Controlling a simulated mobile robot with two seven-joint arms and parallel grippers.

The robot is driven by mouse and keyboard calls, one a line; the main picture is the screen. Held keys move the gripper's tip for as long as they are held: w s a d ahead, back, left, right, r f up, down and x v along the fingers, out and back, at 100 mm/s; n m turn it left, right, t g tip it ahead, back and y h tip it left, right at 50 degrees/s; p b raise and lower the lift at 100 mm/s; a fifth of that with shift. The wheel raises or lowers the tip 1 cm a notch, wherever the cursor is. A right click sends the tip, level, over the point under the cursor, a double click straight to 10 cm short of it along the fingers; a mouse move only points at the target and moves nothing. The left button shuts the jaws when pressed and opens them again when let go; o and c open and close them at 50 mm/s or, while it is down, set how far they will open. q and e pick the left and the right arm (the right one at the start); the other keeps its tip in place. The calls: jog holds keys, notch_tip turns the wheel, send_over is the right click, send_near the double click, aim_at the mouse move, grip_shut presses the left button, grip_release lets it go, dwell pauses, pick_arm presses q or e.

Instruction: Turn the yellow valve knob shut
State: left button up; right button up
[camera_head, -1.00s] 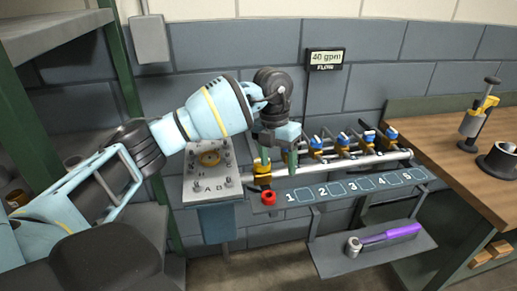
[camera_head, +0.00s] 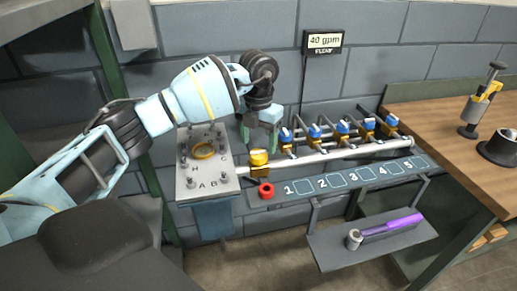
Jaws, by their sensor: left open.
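The yellow valve knob (camera_head: 259,157) sits at the left end of the silver pipe, beside the metal plate. My left gripper (camera_head: 260,141) reaches in from the left, with its green fingers pointing down. It is open, just above and behind the knob in the picture. I cannot tell whether the fingers touch the knob. The flow display (camera_head: 323,42) on the wall reads 40 gpm. My right gripper is not in view.
Several blue-topped valves (camera_head: 315,131) line the pipe. A purple-handled tool (camera_head: 391,227) lies on the lower shelf (camera_head: 335,256). A wooden bench (camera_head: 450,135) is at right.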

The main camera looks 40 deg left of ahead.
aim_at(259, 151)
pick_arm(q)
notch_tip(259, 151, down, 2)
jog(key=shift+f, duration=0.75)
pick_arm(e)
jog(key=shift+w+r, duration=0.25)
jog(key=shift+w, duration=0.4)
pick_arm(q)
jog(key=c, duration=1)
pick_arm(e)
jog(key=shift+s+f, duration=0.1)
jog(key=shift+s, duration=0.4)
